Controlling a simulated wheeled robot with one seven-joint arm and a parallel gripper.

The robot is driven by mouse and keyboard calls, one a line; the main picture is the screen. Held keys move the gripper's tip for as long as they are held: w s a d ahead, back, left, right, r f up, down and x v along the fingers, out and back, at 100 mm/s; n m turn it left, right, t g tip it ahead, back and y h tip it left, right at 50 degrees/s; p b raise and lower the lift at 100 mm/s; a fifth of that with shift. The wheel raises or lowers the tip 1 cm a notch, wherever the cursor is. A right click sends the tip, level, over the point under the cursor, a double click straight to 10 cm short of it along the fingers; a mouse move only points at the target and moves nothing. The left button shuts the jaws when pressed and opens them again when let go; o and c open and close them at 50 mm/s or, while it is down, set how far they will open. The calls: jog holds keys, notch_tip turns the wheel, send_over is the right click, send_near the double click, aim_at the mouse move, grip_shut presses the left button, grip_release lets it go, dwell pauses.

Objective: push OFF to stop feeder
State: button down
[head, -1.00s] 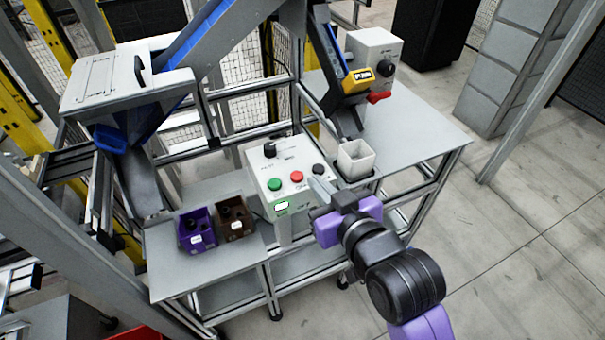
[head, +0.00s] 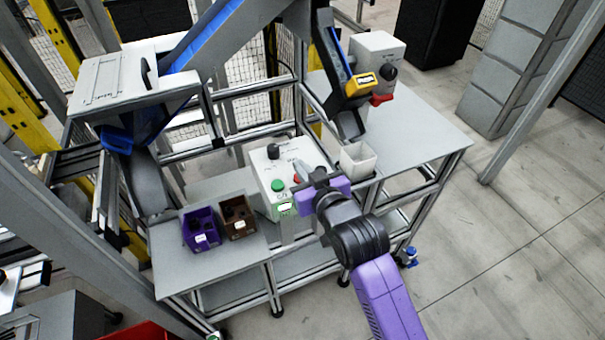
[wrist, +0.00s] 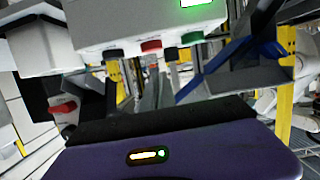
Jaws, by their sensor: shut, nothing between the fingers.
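The white control box (head: 262,168) stands on the table. It has a green button (head: 277,186), a red button (head: 297,178), a black knob (head: 273,150) and a small lit display (head: 285,208); its labels are too small to read. My gripper (head: 300,168) is shut and empty, its grey fingers over the box beside the red button. They hide part of that area, including the black button; I cannot tell whether they touch. In the wrist view the box appears inverted, with the red button (wrist: 151,46) between the green button (wrist: 190,38) and a black one (wrist: 115,53).
A purple bin (head: 201,230) and a brown bin (head: 237,216) stand left of the box. A white cup (head: 357,160) is close on its right, below a chute with a yellow unit (head: 363,84). Another white box (head: 375,52) with a red handle stands behind. Table room is free at right.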

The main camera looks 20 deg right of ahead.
jog(key=shift+s+f, duration=0.15)
jog(key=shift+f, duration=1.2)
jog(key=shift+f, duration=0.1)
